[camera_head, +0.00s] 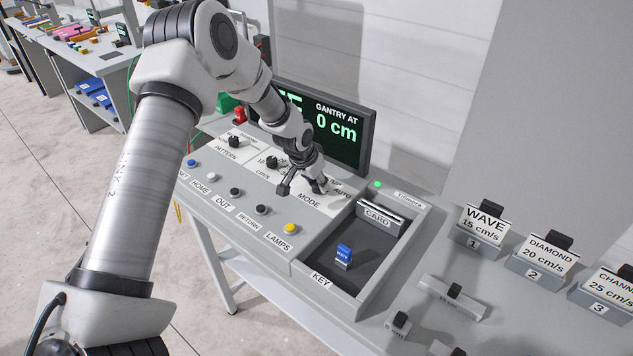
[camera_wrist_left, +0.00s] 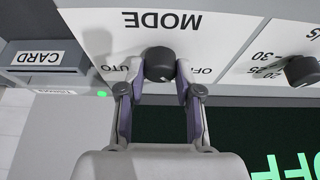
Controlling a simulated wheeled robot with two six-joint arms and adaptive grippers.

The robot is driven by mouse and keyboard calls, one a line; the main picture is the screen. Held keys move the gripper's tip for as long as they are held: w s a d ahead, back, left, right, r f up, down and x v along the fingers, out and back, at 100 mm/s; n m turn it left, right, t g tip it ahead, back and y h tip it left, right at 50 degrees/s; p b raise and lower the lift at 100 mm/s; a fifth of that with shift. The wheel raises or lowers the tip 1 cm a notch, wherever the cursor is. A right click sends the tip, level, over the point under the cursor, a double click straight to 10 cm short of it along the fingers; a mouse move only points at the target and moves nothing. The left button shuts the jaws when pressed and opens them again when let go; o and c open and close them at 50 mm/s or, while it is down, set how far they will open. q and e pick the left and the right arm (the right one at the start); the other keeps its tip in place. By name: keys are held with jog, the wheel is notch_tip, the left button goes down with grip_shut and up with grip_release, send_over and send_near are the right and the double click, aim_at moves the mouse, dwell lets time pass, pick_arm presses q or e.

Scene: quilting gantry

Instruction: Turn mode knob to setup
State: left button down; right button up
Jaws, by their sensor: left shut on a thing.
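The mode knob (camera_wrist_left: 159,63) is a dark round knob on a white panel in the left wrist view, under the upside-down MODE label (camera_wrist_left: 161,20). AUTO is printed on its left and OFF on its right in that view. My left gripper (camera_wrist_left: 160,76) is shut on the knob, with one finger on each side. In the head view my left gripper (camera_head: 304,187) is down at the panel by the MODE label (camera_head: 309,201) and hides most of the knob. Part of a SETUP label shows beside AUTO there. I cannot tell which way the knob points. My right gripper is not in view.
Other dark knobs (camera_head: 235,142) and a row of push buttons (camera_head: 235,192) lie left of MODE. A display (camera_head: 345,128) stands behind. A recessed tray (camera_head: 328,272) with a blue key (camera_head: 344,254) and a card reader (camera_head: 380,217) are on the right.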

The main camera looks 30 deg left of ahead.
pick_arm(q)
jog(key=shift+f+b, duration=0.3)
jog(key=shift+b, duration=0.35)
jog(key=m+h+b, duration=0.1)
jog(key=m+b, duration=0.1)
jog(key=b, duration=0.2)
jog(key=m+b, duration=0.3)
jog(key=b, duration=0.1)
jog(key=shift+a+f+g+h+b, duration=0.1)
jog(key=shift+g+h+b, duration=0.2)
jog(key=shift+h+b, duration=0.1)
jog(key=shift+m+g+h+b, duration=0.35)
jog(key=shift+m+b, duration=0.3)
jog(key=shift+m, duration=0.45)
jog(key=shift+m+g+h, duration=0.25)
jog(key=shift+m, duration=0.45)
jog(key=shift+b, duration=0.3)
jog(key=c, duration=0.8)
grip_release()
jog(key=shift+w, duration=0.2)
jog(key=shift+r, duration=0.2)
